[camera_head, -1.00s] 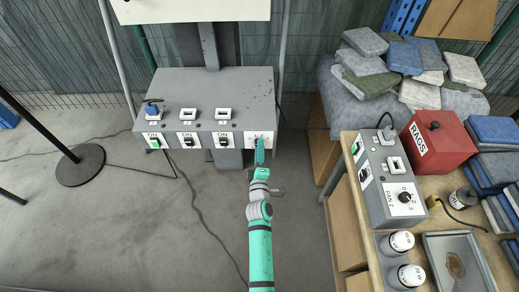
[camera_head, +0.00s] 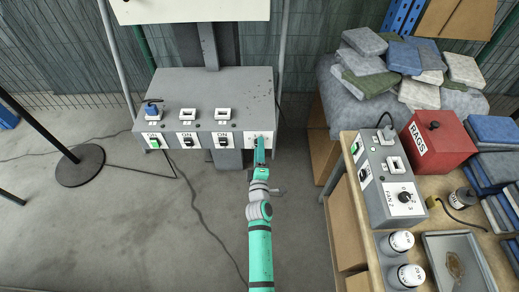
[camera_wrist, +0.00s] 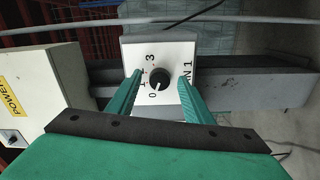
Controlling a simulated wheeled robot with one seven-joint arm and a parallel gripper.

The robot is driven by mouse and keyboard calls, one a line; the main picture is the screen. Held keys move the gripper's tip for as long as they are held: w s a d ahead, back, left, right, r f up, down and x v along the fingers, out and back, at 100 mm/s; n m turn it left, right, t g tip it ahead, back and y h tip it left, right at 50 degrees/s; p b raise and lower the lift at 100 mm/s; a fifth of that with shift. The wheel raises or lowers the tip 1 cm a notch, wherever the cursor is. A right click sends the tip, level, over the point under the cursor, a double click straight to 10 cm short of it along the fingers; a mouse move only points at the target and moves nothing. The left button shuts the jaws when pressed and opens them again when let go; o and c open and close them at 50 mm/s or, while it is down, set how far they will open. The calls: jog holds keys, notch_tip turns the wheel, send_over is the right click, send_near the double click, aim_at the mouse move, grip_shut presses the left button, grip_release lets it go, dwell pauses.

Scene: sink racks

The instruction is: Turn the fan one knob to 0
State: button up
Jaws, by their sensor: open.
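The fan one knob (camera_wrist: 158,77) is a round black dial on a white label with 0, 1 and 3 and a partly covered "N 1". A small white mark shows on its lower edge, near the 0; its exact setting is hard to tell. In the head view the knob's white panel (camera_head: 251,136) is at the right end of the grey control box (camera_head: 240,90), and the knob is mostly hidden by my gripper (camera_head: 260,145). In the wrist view my gripper (camera_wrist: 159,84) is open, with one green finger on each side of the knob. Contact is not clear.
Several switches (camera_head: 188,140) line the box front to the left. A wooden bench at right holds a FAN 2 control box (camera_head: 375,203), a red RAGS box (camera_head: 440,150) and white-topped jars (camera_head: 402,241). A round black stand base (camera_head: 80,170) is at left. Open floor lies between.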

jog(key=s, duration=1.1)
jog(key=shift+w, duration=0.2)
jog(key=s+m+g, duration=0.1)
jog(key=s+m, duration=0.6)
jog(key=s, duration=1.3)
jog(key=s+r+m, duration=0.4)
jog(key=s, duration=0.4)
jog(key=s+r+m+g, duration=0.1)
jog(key=s+r+m, duration=0.4)
jog(key=s, duration=0.3)
jog(key=shift+s+g, duration=0.2)
jog(key=shift+g, duration=0.1)
jog(key=shift+r, duration=0.1)
